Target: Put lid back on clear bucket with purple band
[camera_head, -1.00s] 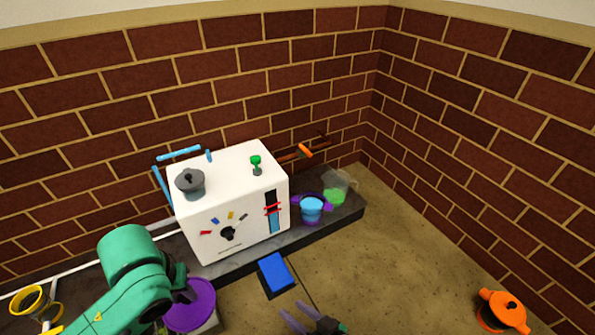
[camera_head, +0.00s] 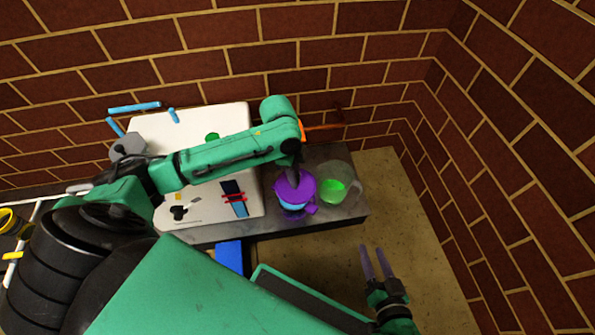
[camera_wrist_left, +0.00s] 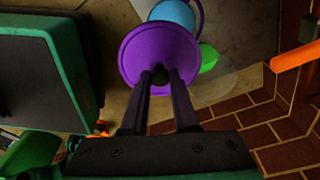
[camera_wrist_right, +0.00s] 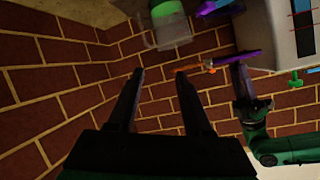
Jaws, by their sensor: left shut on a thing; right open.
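The purple lid (camera_head: 296,187) is a round disc. My left gripper (camera_head: 293,172) is shut on the knob of the lid (camera_wrist_left: 142,48). The lid is over the clear bucket with purple band (camera_head: 293,208), which has light-blue contents and hides much of it. In the left wrist view the bucket (camera_wrist_left: 178,12) shows past the lid's edge, and the two do not line up in that view. I cannot tell whether they touch. My right gripper (camera_head: 376,262) is open and empty, right of the counter. In the right wrist view the lid (camera_wrist_right: 242,57) appears edge-on.
A clear bucket with green contents (camera_head: 334,191) stands close on the right. The white machine (camera_head: 180,203) is on the left, under my left arm. A blue block (camera_head: 229,258) is in front of it.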

